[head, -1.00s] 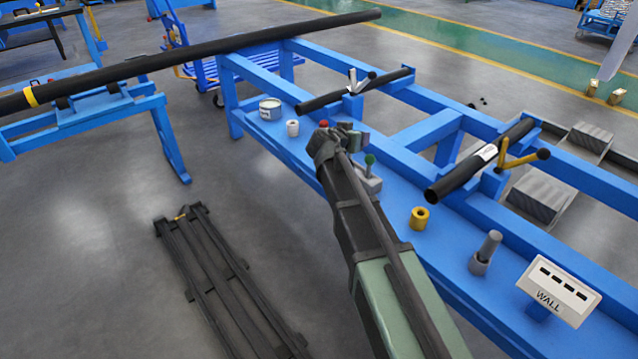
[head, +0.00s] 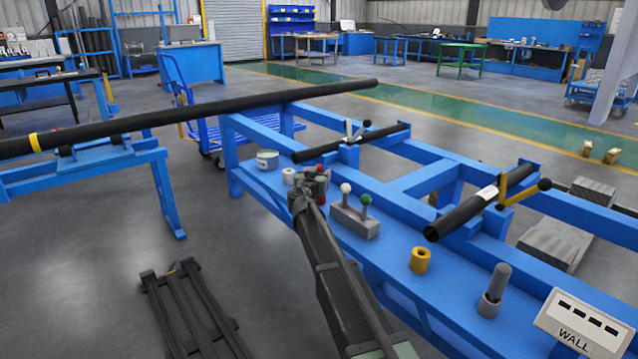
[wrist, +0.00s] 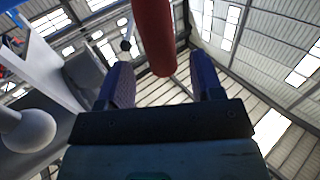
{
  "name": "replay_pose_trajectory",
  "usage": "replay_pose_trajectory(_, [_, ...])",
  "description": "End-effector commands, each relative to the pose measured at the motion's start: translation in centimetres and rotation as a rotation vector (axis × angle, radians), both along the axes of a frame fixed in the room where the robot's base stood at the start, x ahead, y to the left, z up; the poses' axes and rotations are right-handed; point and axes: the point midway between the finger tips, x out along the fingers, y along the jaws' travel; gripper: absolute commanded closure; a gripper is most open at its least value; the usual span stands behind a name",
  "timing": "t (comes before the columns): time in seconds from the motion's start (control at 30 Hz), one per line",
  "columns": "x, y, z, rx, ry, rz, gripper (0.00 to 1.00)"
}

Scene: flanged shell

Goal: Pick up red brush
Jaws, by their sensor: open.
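In the wrist view a red, rounded-end cylinder, which looks like part of the red brush (wrist: 154,35), comes down from the top edge between the two fingers of my gripper (wrist: 162,68). The fingers are apart, with a visible gap on each side of it. In the head view my gripper (head: 311,184) is over the blue bench, with small red parts showing by it. The rest of the brush is hidden behind the gripper there.
A grey holder (head: 355,220) with a white knob (head: 346,188) and a green knob (head: 366,200) stands just right of my gripper. A white cup (head: 289,176) and a tin (head: 267,160) are to its left.

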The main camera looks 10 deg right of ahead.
Motion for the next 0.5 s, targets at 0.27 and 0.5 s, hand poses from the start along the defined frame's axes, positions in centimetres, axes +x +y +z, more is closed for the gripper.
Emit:
replay_pose_trajectory(0.27, [4.5, -1.7, 0.0, 0.0, 0.0, -0.002, 0.4])
replay_pose_trajectory(0.5, [4.5, -1.8, 0.0, 0.0, 0.0, -0.001, 0.43])
